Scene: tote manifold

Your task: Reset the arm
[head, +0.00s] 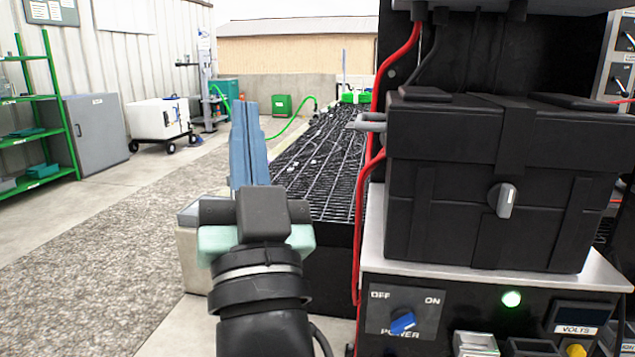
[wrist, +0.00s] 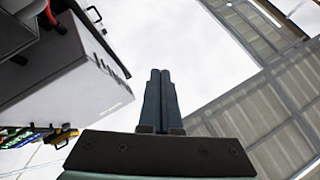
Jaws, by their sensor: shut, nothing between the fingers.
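My arm rises from the bottom of the head view. My gripper (head: 248,118) points up, its blue-grey fingers together and nothing between them. In the wrist view my gripper (wrist: 160,75) also shows its two fingers side by side and touching, with empty space beyond the tips. In the head view the gripper stands left of the black box with a grey knob (head: 505,200), apart from it in the picture.
A control panel with a blue power knob (head: 403,321) and a lit green lamp (head: 511,299) is at lower right. A red cable (head: 366,190) runs down beside it. A black grid bed (head: 320,165) lies behind the gripper. Open gravel ground (head: 120,240) is at left.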

